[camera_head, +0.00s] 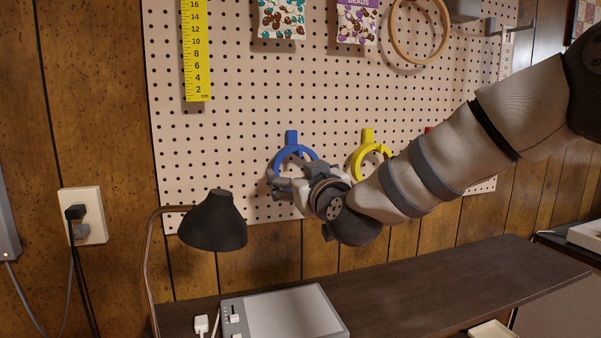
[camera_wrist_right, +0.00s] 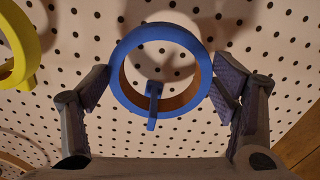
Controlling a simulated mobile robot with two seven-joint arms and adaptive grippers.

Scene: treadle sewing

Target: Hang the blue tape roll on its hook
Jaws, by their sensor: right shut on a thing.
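The blue tape roll (camera_head: 285,159) is a ring in front of the pegboard. My right gripper (camera_head: 288,187) is shut on it at its lower part in the head view. In the right wrist view the roll (camera_wrist_right: 120,78) sits between the two fingers (camera_wrist_right: 160,88), one at each side. The blue hook (camera_head: 291,136) shows at the roll's top in the head view. In the right wrist view the hook (camera_wrist_right: 152,106) overlaps the roll's rim and shows against its opening. I cannot tell whether the roll rests on it. My left gripper is not in view.
A yellow roll (camera_head: 356,164) hangs just right of the blue one, and something red lies partly behind my arm. A black lamp (camera_head: 213,222) stands below left. A dark shelf (camera_head: 420,285) holds a white-grey device (camera_head: 285,315).

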